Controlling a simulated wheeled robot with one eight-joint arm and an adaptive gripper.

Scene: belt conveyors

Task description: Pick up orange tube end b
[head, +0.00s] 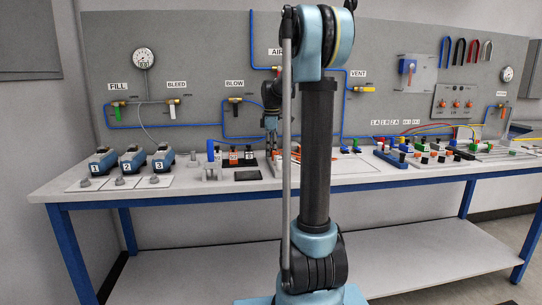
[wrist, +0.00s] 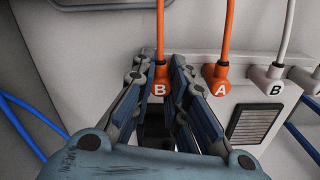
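The orange tube end B (wrist: 161,80) shows in the wrist view as an orange elbow with a white letter B, its orange tube running straight up. My gripper (wrist: 161,68) is right at it, one finger on each side. The gap between fingers and tube end is very small, and I cannot tell whether they touch it. The fingers partly hide its lower part and whatever is under it. In the head view my gripper (head: 271,125) is over the table, and its fingertips are too small to read.
An orange tube end A (wrist: 217,78) stands close to the right of my right finger, with a grey tube end B (wrist: 268,80) beyond it. A dark ribbed panel (wrist: 250,123) is below them. Blue tubes (wrist: 35,125) run at the left. The table (head: 220,185) holds several parts.

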